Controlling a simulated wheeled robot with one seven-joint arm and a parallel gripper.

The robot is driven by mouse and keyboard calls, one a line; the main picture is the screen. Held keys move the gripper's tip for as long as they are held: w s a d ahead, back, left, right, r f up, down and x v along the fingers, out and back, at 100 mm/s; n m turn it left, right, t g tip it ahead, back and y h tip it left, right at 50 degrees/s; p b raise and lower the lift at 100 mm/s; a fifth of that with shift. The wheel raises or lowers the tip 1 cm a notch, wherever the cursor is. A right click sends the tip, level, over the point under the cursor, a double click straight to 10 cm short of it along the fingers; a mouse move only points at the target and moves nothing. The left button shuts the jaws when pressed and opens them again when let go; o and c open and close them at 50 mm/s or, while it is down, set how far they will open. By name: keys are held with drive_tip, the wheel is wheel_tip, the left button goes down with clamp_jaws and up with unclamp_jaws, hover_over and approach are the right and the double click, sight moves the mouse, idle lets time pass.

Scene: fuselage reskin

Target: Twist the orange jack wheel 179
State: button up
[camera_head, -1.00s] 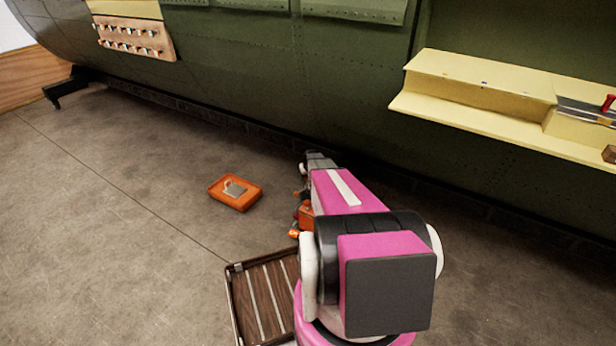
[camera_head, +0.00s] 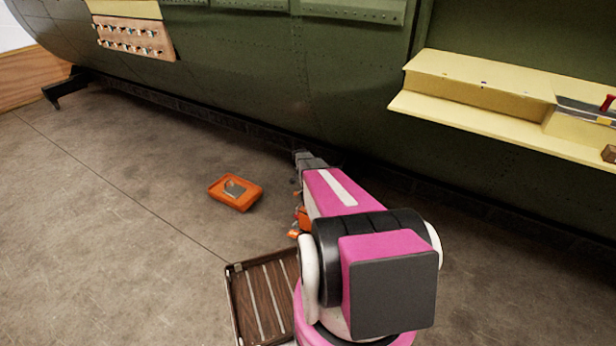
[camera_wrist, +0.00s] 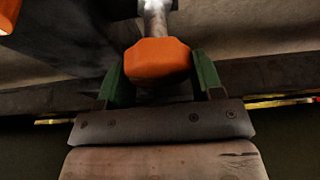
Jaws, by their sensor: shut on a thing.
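The orange jack wheel (camera_wrist: 158,61) shows in the wrist view, a faceted orange knob on a pale metal shaft (camera_wrist: 156,20). My gripper (camera_wrist: 160,80) has one green finger on each side of the wheel and is shut on it. In the head view my pink arm hides most of the jack and the wheel; only small orange parts (camera_head: 304,218) show at the arm's left side. My gripper's dark end (camera_head: 308,162) is low, close to the underside of the green fuselage (camera_head: 250,70).
An orange tray (camera_head: 247,200) with a small grey piece lies on the floor left of my arm. A brown slatted case (camera_head: 234,300) is nearer. A yellow shelf (camera_head: 470,110) with tools juts from the fuselage at right. The left floor is clear.

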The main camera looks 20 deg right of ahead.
drive_tip(key=m+g, duration=0.1)
drive_tip(key=m, duration=0.1)
drive_tip(key=m+g+h, duration=0.1)
drive_tip(key=m, duration=0.2)
drive_tip(key=shift+m, duration=0.3)
drive_tip(key=m+g, duration=0.1)
drive_tip(key=m, duration=0.1)
drive_tip(key=m+g, duration=0.1)
drive_tip(key=m, duration=0.2)
drive_tip(key=shift+s, duration=0.1)
drive_tip(key=shift+m, duration=0.3)
drive_tip(key=o, duration=0.9)
drive_tip(key=v, duration=1)
drive_tip(key=shift+r, duration=0.4)
drive_tip(key=shift+a, duration=0.1)
